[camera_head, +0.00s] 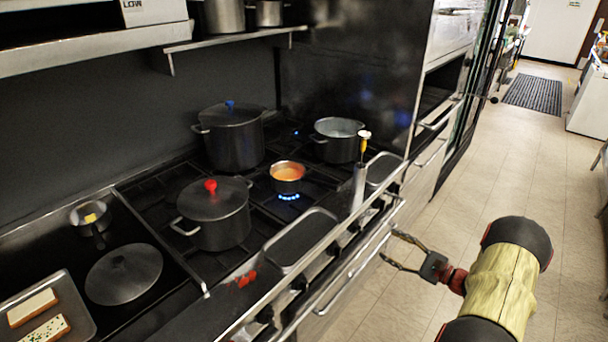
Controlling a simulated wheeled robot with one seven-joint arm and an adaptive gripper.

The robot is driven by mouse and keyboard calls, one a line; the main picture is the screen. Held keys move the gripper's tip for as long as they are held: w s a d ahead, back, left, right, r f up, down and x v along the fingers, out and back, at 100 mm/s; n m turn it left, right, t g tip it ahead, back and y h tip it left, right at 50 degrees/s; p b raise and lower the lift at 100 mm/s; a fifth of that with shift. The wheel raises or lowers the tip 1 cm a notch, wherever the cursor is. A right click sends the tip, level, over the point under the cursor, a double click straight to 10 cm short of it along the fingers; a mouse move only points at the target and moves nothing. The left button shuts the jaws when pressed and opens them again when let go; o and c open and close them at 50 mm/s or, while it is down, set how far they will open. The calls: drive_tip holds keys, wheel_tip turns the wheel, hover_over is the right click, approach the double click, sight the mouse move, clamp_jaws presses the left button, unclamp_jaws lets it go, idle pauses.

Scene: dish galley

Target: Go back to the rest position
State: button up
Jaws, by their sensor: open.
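My gripper (392,249) is open and empty at the lower right. It is held in the air in front of the stove's front rail, over the aisle floor, with its fingers pointing left towards the rail. My arm comes in from the lower right edge. I cannot tell how far the fingertips are from the rail.
The stove's front rail (345,268) runs close to my gripper. On the stove stand a red-knobbed pot (222,225), a blue-knobbed pot (235,140), an open pot (337,147) and a small pan (287,178) over a blue flame. The tiled floor (480,180) is clear.

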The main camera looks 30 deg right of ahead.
drive_tip(key=s+a+f+n+g+y, duration=0.1)
drive_tip(key=s+a+f+g+y, duration=0.1)
drive_tip(key=s+a+f+g, duration=0.4)
drive_tip(key=s+a+r+n+g, duration=0.3)
drive_tip(key=s+a+n+g, duration=0.15)
drive_tip(key=a, duration=0.55)
drive_tip(key=s+a+r+n+h+p, duration=0.1)
drive_tip(key=s+a+r+n+h, duration=0.2)
drive_tip(key=a+r+n, duration=0.3)
drive_tip(key=s+a+r+n+h+p, duration=0.1)
drive_tip(key=s+a+r+n+h, duration=0.2)
drive_tip(key=a+r+n, duration=0.3)
drive_tip(key=s+a+r+n+h+p, duration=0.1)
drive_tip(key=s+a+r+n+h, duration=0.1)
drive_tip(key=a+r+n, duration=0.5)
drive_tip(key=s+a+r, duration=0.1)
drive_tip(key=a+r, duration=0.5)
drive_tip(key=r, duration=0.5)
drive_tip(key=shift+r+h, duration=0.15)
drive_tip(key=shift+h, duration=0.25)
drive_tip(key=shift+g, duration=0.25)
